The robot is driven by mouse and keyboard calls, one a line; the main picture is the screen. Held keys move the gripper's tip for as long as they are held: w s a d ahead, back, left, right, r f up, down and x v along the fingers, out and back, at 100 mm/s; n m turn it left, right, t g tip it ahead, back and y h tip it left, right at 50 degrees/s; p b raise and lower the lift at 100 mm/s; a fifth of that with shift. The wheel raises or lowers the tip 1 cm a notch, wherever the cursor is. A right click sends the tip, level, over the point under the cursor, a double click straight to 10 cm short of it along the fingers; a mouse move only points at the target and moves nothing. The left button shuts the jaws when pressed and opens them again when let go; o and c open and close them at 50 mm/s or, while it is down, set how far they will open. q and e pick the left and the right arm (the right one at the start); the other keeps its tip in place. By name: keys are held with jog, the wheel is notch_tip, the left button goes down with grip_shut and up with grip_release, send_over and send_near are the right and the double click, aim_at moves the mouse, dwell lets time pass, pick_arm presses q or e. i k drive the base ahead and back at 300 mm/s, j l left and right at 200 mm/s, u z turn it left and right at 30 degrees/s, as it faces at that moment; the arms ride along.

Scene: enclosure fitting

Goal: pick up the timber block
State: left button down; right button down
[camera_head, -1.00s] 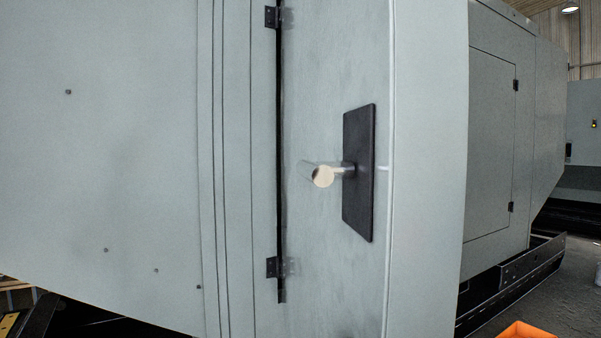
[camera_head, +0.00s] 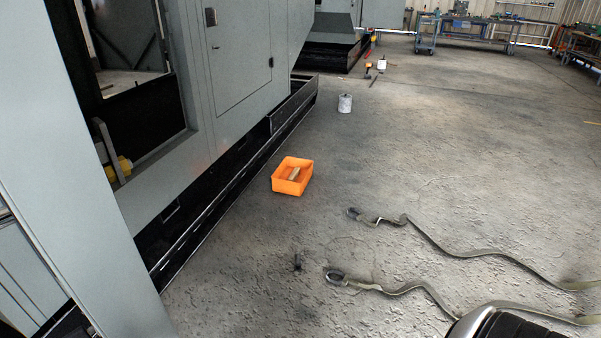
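A small pale timber-coloured block (camera_head: 294,174) lies inside an orange crate (camera_head: 277,184) on the concrete floor, near the middle of the head view. The crate stands a little to the right of the grey enclosure's dark base rail. Its near wall hides part of the inside. Neither of my grippers shows in the view.
The grey enclosure (camera_head: 235,105) with its dark base rail (camera_head: 222,190) fills the left. Two straps (camera_head: 480,256) with end loops lie on the floor at the right. A white bucket (camera_head: 345,103) stands beyond the crate. Workbenches (camera_head: 470,28) stand far back. Floor around the crate is clear.

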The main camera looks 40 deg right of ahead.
aim_at(292, 178)
jog(key=i+l+z, duration=0.1)
jog(key=l, duration=0.3)
jog(key=i+l+z, duration=0.15)
jog(key=l, duration=0.25)
jog(key=i+l+z, duration=0.1)
jog(key=l, duration=0.25)
jog(key=i+l+z, duration=0.1)
jog(key=l, duration=0.25)
jog(key=i+l+z, duration=0.15)
jog(key=l, duration=0.2)
jog(key=i+j+z, duration=0.2)
jog(key=i, duration=0.2)
jog(key=i+z, duration=0.2)
jog(key=i, duration=0.15)
jog(key=i+j+z, duration=0.3)
jog(key=i+j, duration=0.2)
jog(key=i+j+z, duration=0.1)
jog(key=i+j, duration=0.15)
jog(key=j, duration=0.25)
jog(key=i+j, duration=0.25)
jog(key=j, duration=0.15)
jog(key=i+z, duration=0.05)
